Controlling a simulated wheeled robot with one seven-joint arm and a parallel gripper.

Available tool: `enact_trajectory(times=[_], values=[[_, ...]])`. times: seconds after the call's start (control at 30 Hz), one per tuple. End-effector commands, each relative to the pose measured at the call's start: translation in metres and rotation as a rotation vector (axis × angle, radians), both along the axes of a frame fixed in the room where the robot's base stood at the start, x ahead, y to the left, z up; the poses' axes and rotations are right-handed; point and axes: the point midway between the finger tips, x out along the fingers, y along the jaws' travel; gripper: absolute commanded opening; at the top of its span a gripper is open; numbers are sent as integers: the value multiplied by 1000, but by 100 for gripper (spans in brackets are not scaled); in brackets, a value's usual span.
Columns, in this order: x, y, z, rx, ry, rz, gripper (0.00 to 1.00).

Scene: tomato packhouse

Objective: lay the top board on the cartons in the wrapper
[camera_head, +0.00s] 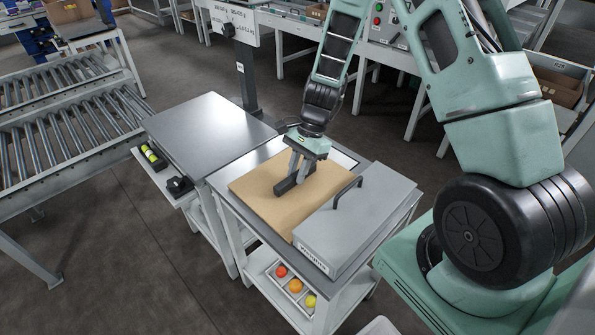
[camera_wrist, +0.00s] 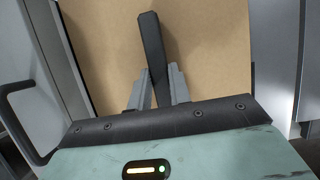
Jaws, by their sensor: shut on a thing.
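The top board (camera_head: 262,200) is a flat brown sheet with a dark bar-shaped handle (camera_head: 287,185) on its upper face. My gripper (camera_head: 298,172) points down and is shut on this handle. In the wrist view the handle (camera_wrist: 152,42) sits between the two fingers (camera_wrist: 155,92), with the brown board (camera_wrist: 215,40) behind it. I cannot tell whether the board touches what is beneath.
The bench (camera_head: 228,212) has a lower shelf with a tray (camera_head: 310,307) of red, orange and yellow balls. A grey-topped table (camera_head: 205,130) adjoins it on the left, its top clear. A roller conveyor (camera_head: 60,140) stands further left.

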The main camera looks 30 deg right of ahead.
Motion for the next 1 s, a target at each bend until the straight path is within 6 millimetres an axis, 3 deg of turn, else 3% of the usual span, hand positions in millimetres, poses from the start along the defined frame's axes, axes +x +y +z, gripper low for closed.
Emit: enact_trajectory(times=[0.37,0.4,0.47,0.77,1.0], values=[[0,0,-5,-1,-1,1,0],[0,0,-4,-1,-2,0,28],[0,0,-4,-1,-2,0,41],[0,0,-2,-1,-1,1,41],[3,-11,27,-2,-6,0,41]])
